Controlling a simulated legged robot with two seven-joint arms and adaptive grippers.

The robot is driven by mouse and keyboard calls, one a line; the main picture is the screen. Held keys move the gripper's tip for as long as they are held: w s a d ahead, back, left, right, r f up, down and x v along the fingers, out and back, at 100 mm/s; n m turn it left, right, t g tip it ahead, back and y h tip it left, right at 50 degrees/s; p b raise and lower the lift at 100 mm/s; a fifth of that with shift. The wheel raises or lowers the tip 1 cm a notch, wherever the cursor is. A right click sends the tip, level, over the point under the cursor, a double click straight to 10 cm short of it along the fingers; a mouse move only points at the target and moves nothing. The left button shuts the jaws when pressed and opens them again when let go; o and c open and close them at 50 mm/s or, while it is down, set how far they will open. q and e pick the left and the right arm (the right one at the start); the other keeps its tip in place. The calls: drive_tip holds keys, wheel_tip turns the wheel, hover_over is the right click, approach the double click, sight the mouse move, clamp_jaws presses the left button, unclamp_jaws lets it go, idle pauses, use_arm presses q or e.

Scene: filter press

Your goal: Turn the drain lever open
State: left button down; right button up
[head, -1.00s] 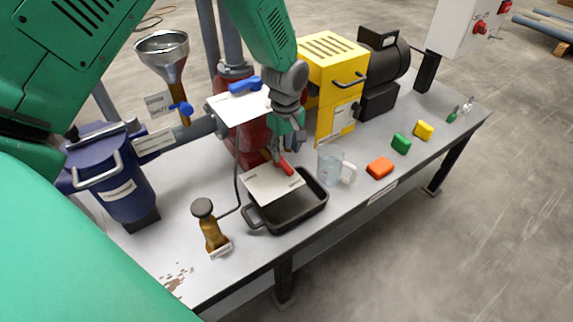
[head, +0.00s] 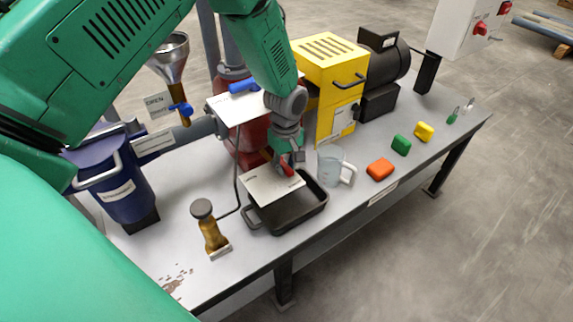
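A red lever (head: 286,169), which I take for the drain lever, shows just above a dark drip tray (head: 262,222). It sits beside a pale label plate (head: 270,186). My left gripper (head: 288,160) comes down from above, with its fingers right at the red lever and partly covering it. Whether the fingers touch or close around the lever cannot be told at this size. The valve body behind the lever is mostly hidden by the gripper and plate. My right gripper is not in view.
A clear jug (head: 330,166) stands just right of the gripper. A brown-handled tool (head: 210,230) stands left of the tray. A yellow box (head: 328,75) and a blue-lidded vessel (head: 125,195) flank the area.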

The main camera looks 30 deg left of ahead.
use_arm(q)
drive_tip(key=shift+s+a+r+m+p, duration=0.2)
drive_tip(key=shift+a+m+p, duration=0.7)
drive_tip(key=shift+m, duration=2.05)
drive_tip(key=shift+s+a+f+m+p, duration=0.25)
drive_tip(key=shift+a+m+p, duration=0.65)
drive_tip(key=shift+m, duration=2.1)
drive_tip(key=shift+s+a+r+m+p, duration=0.15)
drive_tip(key=shift+s+a+m+p, duration=0.5)
drive_tip(key=shift+m, duration=2.3)
drive_tip(key=shift+w+p, duration=0.3)
drive_tip(key=shift+p, duration=0.15)
drive_tip(key=c, duration=1.4)
unclamp_jaws()
drive_tip(key=shift+s, duration=0.1)
